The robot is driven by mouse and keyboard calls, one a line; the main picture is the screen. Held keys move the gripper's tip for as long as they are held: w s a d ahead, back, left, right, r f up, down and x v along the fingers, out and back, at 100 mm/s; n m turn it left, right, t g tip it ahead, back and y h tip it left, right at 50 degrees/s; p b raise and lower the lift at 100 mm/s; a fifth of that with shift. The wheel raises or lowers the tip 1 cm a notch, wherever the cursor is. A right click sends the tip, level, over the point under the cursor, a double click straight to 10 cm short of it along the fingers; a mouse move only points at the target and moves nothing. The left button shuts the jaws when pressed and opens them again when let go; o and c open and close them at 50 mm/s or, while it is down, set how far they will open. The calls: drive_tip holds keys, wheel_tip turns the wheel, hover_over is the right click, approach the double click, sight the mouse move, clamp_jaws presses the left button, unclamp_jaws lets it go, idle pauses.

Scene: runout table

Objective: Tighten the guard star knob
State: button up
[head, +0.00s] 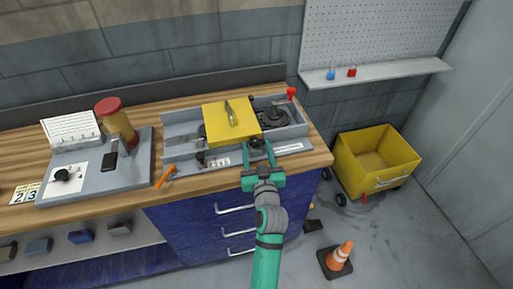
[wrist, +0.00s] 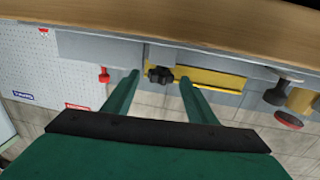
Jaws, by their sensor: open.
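The guard is a yellow cover (head: 228,121) on the grey machine bed (head: 180,127); its yellow side also shows in the wrist view (wrist: 212,78). The black star knob (wrist: 160,75) sits at the end of the guard; in the head view it is a small dark shape (head: 255,143) at the machine's front side. My gripper (head: 260,152) is open at the front of the machine. In the wrist view its fingertips (wrist: 158,77) lie on either side of the knob, with a visible gap on both sides. I cannot tell whether they reach its depth.
A red knob (head: 291,94) stands at the bed's right end. An orange-handled tool (head: 164,177) lies by the front left edge. A grey fixture plate (head: 130,172) with a red-topped jar (head: 113,113) is at left.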

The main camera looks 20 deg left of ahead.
drive_tip(key=shift+w+a, duration=0.25)
drive_tip(key=shift+w, duration=0.1)
drive_tip(key=c, duration=1.1)
drive_tip(key=shift+o, duration=0.2)
drive_tip(key=shift+s+a+f+m+t+h, duration=0.1)
drive_tip(key=shift+a+f+m+t+h, duration=0.2)
drive_tip(key=shift+m+h, duration=0.4)
drive_tip(key=shift+d+f+m+t+h, duration=0.1)
drive_tip(key=shift+m+t+h, duration=0.3)
drive_tip(key=shift+h, duration=0.6)
drive_tip(key=shift+a+r+m+h, duration=0.1)
drive_tip(key=shift+m+h, duration=0.4)
drive_tip(key=shift+h, duration=0.1)
drive_tip(key=o, duration=1.1)
drive_tip(key=shift+s, duration=0.1)
drive_tip(key=shift+c, duration=0.2)
drive_tip(key=shift+r, duration=0.15)
